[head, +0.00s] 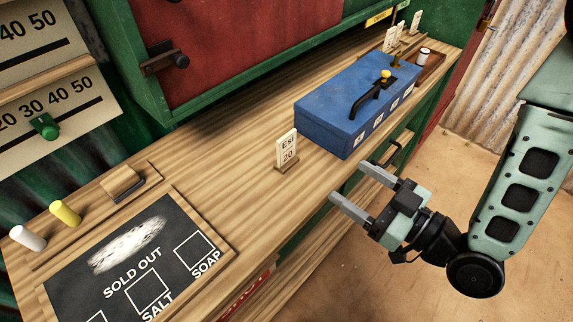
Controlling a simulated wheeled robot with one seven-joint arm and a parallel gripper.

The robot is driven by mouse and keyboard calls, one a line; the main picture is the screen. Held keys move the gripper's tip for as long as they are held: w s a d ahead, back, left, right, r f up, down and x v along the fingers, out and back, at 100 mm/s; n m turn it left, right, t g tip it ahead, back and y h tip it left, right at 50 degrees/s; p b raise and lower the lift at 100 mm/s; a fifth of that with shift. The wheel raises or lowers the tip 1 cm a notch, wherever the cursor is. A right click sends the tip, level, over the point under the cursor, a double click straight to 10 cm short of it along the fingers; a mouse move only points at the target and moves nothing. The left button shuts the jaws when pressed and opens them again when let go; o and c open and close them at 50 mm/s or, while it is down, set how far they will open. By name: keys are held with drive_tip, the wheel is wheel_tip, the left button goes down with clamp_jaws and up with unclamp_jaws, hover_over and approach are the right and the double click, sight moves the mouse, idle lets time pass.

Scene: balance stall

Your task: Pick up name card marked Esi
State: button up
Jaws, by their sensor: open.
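The name card marked Esi (287,149) is a small cream card with "Esi" and "20" on it. It stands upright in a brown wooden base on the wooden counter, just left of the blue box. My gripper (352,186) is open and empty. It is to the right of and lower than the card in the head view, apart from it, by the counter's front edge. Nothing hides the front of the card.
A blue box (340,108) with a black handle stands right of the card. A chalkboard (188,222), chalk pieces (66,213) and an eraser (121,181) lie at left. More cards (393,38) stand at the far end. The counter between card and chalkboard is clear.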

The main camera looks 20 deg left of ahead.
drive_tip(key=b+x, duration=0.2)
drive_tip(key=b, duration=1.1)
approach(288, 140)
drive_tip(key=shift+w+a+f, duration=0.15)
drive_tip(key=shift+a+f, duration=0.05)
drive_tip(key=shift+f, duration=0.3)
drive_tip(key=shift+w+a+r+p, duration=0.2)
drive_tip(key=shift+w+a+p, duration=0.1)
drive_tip(key=shift+a, duration=0.4)
drive_tip(key=shift+w+a+r+p, duration=0.15)
drive_tip(key=shift+w+a+p, duration=0.1)
drive_tip(key=shift+a, duration=0.45)
drive_tip(key=shift+p+x, duration=0.3)
drive_tip(key=shift+x, duration=2)
drive_tip(key=shift+r, duration=0.1)
drive_tip(key=c, duration=1.3)
